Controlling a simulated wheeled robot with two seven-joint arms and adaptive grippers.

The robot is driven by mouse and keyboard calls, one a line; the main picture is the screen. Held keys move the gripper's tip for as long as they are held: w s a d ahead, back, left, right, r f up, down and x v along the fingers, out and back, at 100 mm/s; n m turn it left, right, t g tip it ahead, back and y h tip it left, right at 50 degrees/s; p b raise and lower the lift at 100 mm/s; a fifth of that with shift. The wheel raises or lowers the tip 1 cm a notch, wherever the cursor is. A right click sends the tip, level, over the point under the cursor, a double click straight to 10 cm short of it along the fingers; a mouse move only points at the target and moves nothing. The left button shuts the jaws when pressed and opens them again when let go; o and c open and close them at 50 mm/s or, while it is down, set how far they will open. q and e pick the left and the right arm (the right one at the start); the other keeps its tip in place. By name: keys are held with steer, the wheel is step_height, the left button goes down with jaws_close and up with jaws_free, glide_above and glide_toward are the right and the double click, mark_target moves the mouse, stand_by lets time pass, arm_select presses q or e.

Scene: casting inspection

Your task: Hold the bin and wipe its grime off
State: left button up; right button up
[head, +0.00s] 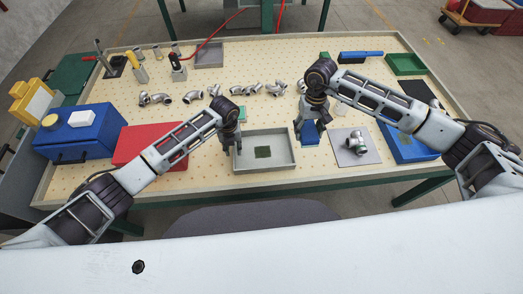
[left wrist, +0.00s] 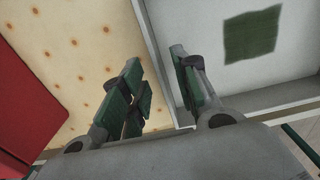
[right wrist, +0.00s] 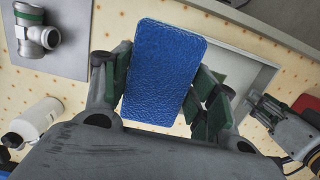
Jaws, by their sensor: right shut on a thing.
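The grey bin (head: 284,140) is a shallow open tray near the table's front edge. A dark green grime patch (head: 263,152) lies on its floor and shows in the left wrist view (left wrist: 251,34). My left gripper (head: 231,148) is at the bin's left wall. In the left wrist view its fingers (left wrist: 158,85) are apart, one outside the wall and one inside, with a gap between them. My right gripper (head: 311,124) is shut on a blue sponge (head: 311,134), right of the bin. The sponge fills its fingers in the right wrist view (right wrist: 163,75).
A red case (head: 140,143) and a blue toolbox (head: 82,135) stand left of the bin. A metal pipe fitting (head: 356,142) sits on a grey plate at right. Several fittings lie in a row behind the bin. A white bottle (right wrist: 35,120) shows in the right wrist view.

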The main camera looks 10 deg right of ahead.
arm_select(q)
steer(key=shift+f+b, duration=0.5)
steer(key=shift+f, duration=0.5)
arm_select(e)
steer(key=shift+f, duration=0.7)
arm_select(q)
steer(key=shift+c, duration=0.3)
jaws_close()
steer(key=shift+o, duration=0.3)
jaws_free()
steer(key=shift+r, duration=0.15)
arm_select(e)
steer(key=shift+r, duration=0.1)
